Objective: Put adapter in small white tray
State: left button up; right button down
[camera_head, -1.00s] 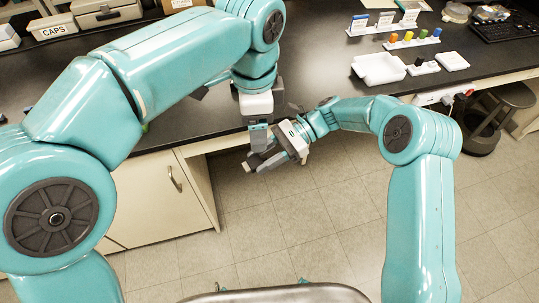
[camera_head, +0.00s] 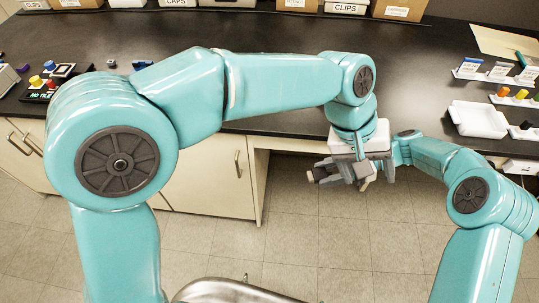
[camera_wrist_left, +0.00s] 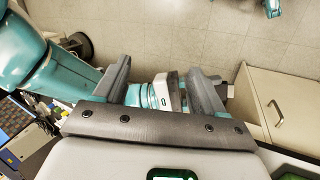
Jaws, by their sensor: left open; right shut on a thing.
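A shallow white tray (camera_head: 478,119) lies on the black bench at the right in the head view. My left gripper (camera_head: 364,180) is open and points down in front of the bench edge. It also shows in the left wrist view (camera_wrist_left: 160,72), with its two grey fingers apart. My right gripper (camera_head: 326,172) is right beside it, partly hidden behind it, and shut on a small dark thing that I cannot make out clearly. In the left wrist view, the right gripper's white and teal wrist shows between and beyond my left fingers. I cannot identify the adapter for sure.
A white block with a black part (camera_head: 524,132) sits right of the tray. A rack of coloured caps (camera_head: 517,98) and a card stand (camera_head: 497,72) are behind. Labelled boxes line the back. A button panel (camera_head: 42,88) is at the left. Open floor (camera_head: 300,235) lies below the grippers.

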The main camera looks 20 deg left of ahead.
pick_arm(q)
jog(key=a+f+n+h, duration=0.1)
jog(key=a+n+h, duration=0.15)
jog(key=n, duration=0.65)
jog(key=n+t, duration=0.4)
jog(key=n, duration=1)
send_near(311, 176)
jog(key=x, duration=0.6)
jog(key=shift+f, duration=0.2)
jog(key=shift+w+d+f, duration=0.1)
jog(key=shift+d+f, duration=0.2)
jog(key=shift+d, duration=0.1)
jog(key=shift+w, duration=0.1)
jog(key=c, duration=1.1)
jog(key=shift+c, duration=0.2)
pick_arm(e)
jog(key=c, duration=0.6)
grip_release()
